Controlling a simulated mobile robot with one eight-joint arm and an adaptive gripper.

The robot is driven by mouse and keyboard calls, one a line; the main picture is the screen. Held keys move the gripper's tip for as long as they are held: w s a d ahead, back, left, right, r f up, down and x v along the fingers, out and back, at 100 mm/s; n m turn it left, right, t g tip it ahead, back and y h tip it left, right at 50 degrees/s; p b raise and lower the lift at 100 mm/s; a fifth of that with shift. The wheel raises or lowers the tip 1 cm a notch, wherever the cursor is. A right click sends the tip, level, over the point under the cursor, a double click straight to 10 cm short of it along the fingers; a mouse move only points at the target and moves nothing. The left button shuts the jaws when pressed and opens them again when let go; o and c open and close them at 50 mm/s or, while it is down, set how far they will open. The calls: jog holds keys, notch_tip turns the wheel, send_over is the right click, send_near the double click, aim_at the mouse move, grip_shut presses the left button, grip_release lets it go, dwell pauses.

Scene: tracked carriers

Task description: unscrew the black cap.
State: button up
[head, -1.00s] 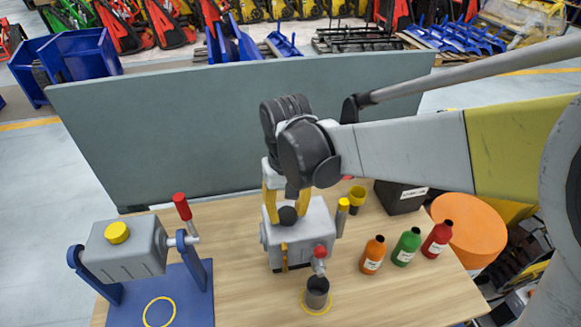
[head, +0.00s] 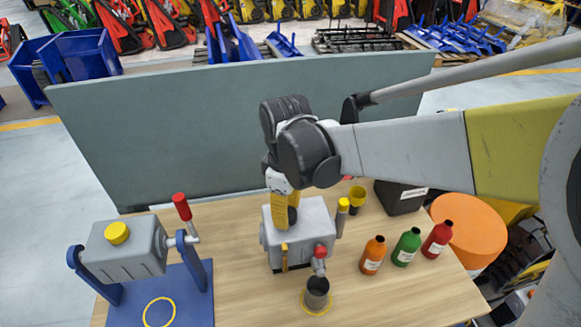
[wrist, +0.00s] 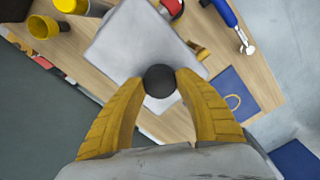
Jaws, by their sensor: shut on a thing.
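The black cap (wrist: 160,81) is a round dark knob on top of the grey box (wrist: 125,45). In the wrist view it sits between the tips of my gripper's yellow fingers (wrist: 160,88), which are shut on it from both sides. In the head view my gripper (head: 286,215) comes down from above onto the box (head: 315,222), and the black cap (head: 292,215) shows only in part behind a finger. The cap is at the level of the box top. I cannot tell how far it is turned.
A grey box with a yellow cap (head: 117,232) stands in a blue stand at left. Orange (head: 373,255), green (head: 406,246) and red (head: 437,238) bottles stand at right. A dark cup (head: 316,293) sits below a red-knobbed tap (head: 320,252). A green-grey panel (head: 200,130) stands behind.

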jog(key=o, duration=1.2)
jog(key=shift+c, duration=0.2)
